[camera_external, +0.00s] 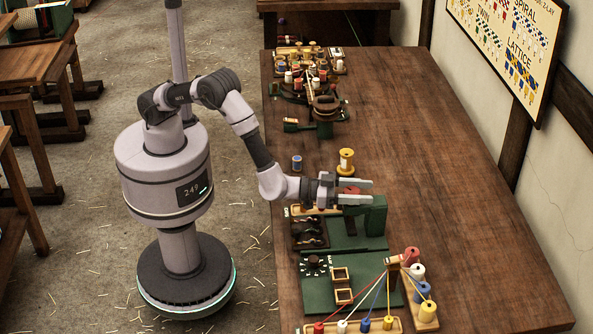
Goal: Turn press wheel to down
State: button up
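A green press (375,216) stands on a green base on the long table, below my gripper in the picture. A small red part (350,190), possibly the press wheel, shows between my fingers near the top of the press. My gripper (356,192) reaches right from my arm, its two grey fingers parallel and well apart. The fingers lie on either side of the red part; I cannot tell whether they touch it. Most of the red part and the press top are hidden by the fingers, so the wheel's position cannot be read.
A green board with a dial (314,263) and strung coloured bobbins (411,257) lie in front. The right side of the table (455,190) is clear.

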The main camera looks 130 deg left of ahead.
jog(key=c, duration=0.9)
jog(key=shift+f, duration=0.1)
